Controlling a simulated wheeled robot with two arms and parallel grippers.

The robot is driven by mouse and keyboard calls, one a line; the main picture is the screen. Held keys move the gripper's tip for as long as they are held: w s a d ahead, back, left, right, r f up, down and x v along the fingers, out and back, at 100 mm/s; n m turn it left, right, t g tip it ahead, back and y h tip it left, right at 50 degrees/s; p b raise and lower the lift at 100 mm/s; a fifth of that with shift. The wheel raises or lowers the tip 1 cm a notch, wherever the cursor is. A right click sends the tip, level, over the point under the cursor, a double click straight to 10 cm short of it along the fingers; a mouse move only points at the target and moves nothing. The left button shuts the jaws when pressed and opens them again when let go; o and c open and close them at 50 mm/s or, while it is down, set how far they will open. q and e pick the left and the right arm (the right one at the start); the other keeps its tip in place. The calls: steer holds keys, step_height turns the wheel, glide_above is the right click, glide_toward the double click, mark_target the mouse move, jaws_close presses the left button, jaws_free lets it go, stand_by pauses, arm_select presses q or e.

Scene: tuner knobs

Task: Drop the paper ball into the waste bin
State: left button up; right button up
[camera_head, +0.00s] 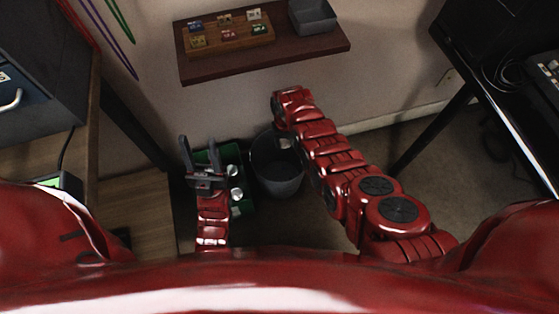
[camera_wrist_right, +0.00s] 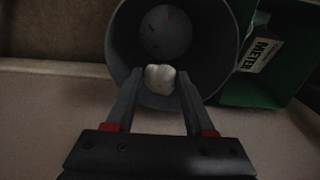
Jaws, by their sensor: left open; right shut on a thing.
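The pale paper ball (camera_wrist_right: 160,79) is held between the fingertips of my right gripper (camera_wrist_right: 158,84) in the right wrist view. It also shows in the head view as a small pale spot (camera_head: 287,143) at the bin's mouth. The dark grey waste bin (camera_head: 277,182) stands on the floor, and its open mouth lies beyond the ball in the wrist view (camera_wrist_right: 122,45). In the head view my right arm hides part of the bin's rim and most of the right gripper. My left gripper (camera_head: 199,146) is open and empty, above the green crate left of the bin.
A green crate (camera_head: 247,207) with several whitish items stands beside the bin. A wall shelf (camera_head: 310,48) carries a wooden board of small blocks (camera_head: 225,37) and a grey tray (camera_head: 313,16). A wooden desk is at left; a dark table is at right.

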steer(key=shift+s+f+b, duration=0.1)
steer(key=shift+f+b, duration=0.5)
step_height(320, 180, down, 5)
steer(key=b, duration=0.4)
steer(key=shift+r, duration=0.2)
steer(key=o, duration=1.4)
